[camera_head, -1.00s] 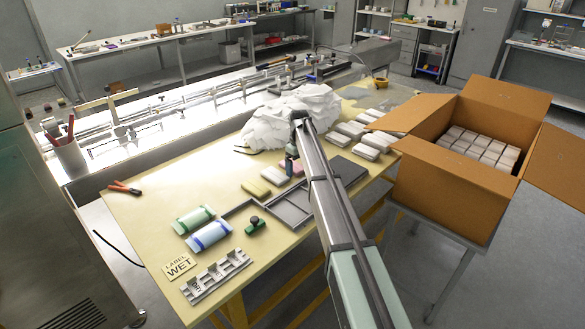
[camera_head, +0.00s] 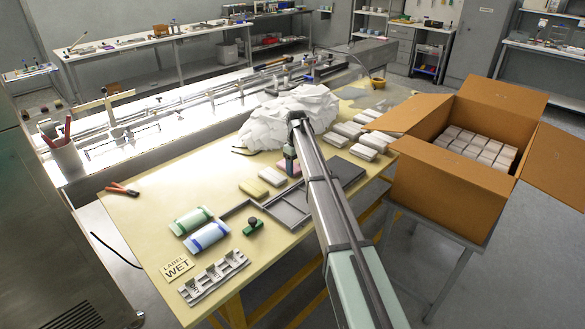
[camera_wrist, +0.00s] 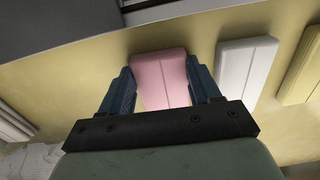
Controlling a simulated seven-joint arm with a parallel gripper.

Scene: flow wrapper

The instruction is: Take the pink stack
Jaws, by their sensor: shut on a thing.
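The pink stack (camera_wrist: 162,80) lies on the yellow table (camera_wrist: 105,60) between the two blue fingers of my gripper (camera_wrist: 160,92) in the wrist view. The fingers press on its two long sides, so my gripper is shut on it. In the head view my gripper (camera_head: 290,163) points down at the stack, and only a little pink (camera_head: 282,165) shows beside it. I cannot tell whether the stack is lifted off the table.
A white stack (camera_wrist: 246,70) and a yellow stack (camera_wrist: 304,70) lie beside the pink one. A crumpled white heap (camera_head: 290,112) is behind my gripper. A grey tray (camera_head: 292,210) is in front. An open cardboard box (camera_head: 440,185) with several white stacks stands at right.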

